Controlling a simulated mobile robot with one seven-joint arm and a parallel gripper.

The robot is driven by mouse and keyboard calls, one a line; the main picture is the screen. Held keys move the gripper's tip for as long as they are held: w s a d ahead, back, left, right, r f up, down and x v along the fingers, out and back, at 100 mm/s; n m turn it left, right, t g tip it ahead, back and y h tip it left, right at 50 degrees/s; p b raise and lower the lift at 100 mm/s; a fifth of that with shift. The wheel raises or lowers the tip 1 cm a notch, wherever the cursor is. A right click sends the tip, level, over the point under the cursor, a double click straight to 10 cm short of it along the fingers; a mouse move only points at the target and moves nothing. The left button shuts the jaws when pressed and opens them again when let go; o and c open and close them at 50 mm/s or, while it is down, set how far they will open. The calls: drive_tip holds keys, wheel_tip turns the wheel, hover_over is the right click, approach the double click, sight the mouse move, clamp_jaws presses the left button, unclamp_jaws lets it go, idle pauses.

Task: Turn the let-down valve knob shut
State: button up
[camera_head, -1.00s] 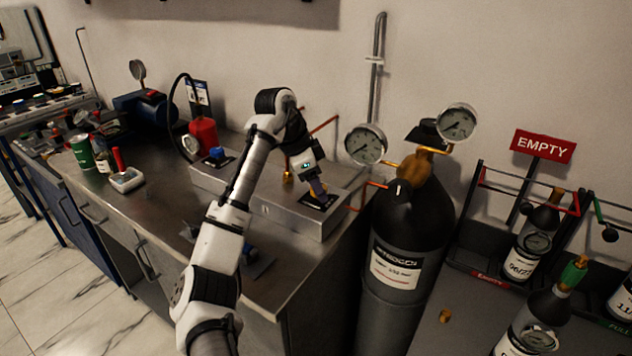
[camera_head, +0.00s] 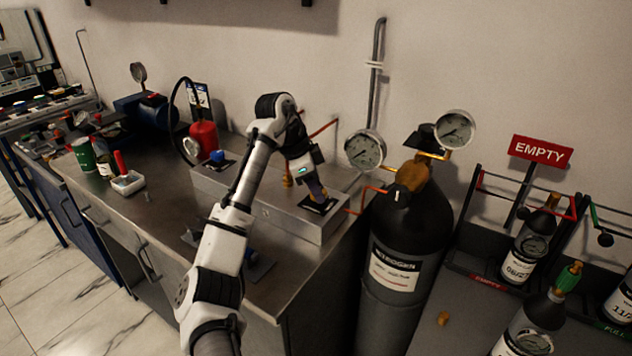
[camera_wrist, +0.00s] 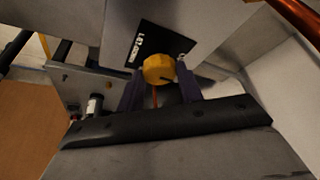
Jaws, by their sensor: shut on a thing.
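The let-down valve knob (camera_wrist: 158,69) is a yellow round knob with a dark pointer line, in the upper middle of the wrist view. It sits at a black label plate (camera_wrist: 150,45) on the grey metal box. My gripper (camera_wrist: 160,88) has its two dark purple fingers on either side of the knob and is shut on it. In the head view my gripper (camera_head: 318,200) points down onto the black plate (camera_head: 318,206) at the right end of the box (camera_head: 290,222), and the knob is hidden there by the fingers.
A black nitrogen cylinder (camera_head: 405,235) with two round gauges (camera_head: 365,150) stands right of the bench. A copper pipe (camera_head: 372,190) joins it near the box. A blue knob (camera_head: 217,156) and a red bottle (camera_head: 203,137) are left of my arm.

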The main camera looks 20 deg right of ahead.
drive_tip(key=m+p, duration=0.1)
drive_tip(key=p, duration=0.1)
drive_tip(key=r+m+g+p, duration=0.1)
drive_tip(key=m+p, duration=0.1)
drive_tip(key=p, duration=0.1)
drive_tip(key=m+p, duration=0.2)
drive_tip(key=m+g+y+p, duration=0.1)
drive_tip(key=p, duration=0.1)
drive_tip(key=shift+w+d+f+m, duration=0.1)
drive_tip(key=shift+w+f+m, duration=0.1)
drive_tip(key=shift+m, duration=0.2)
drive_tip(key=m, duration=0.2)
drive_tip(key=m+g+y+p, duration=0.1)
drive_tip(key=shift+f+m, duration=0.2)
drive_tip(key=shift+m, duration=0.2)
drive_tip(key=m+y, duration=0.1)
drive_tip(key=m, duration=0.2)
drive_tip(key=m+y, duration=0.1)
drive_tip(key=m, duration=0.2)
drive_tip(key=shift+d+g+y, duration=0.2)
drive_tip(key=shift+g+y, duration=0.1)
drive_tip(key=shift+y, duration=0.1)
drive_tip(key=shift+f, duration=0.1)
drive_tip(key=o, duration=1)
drive_tip(key=shift+d, duration=0.1)
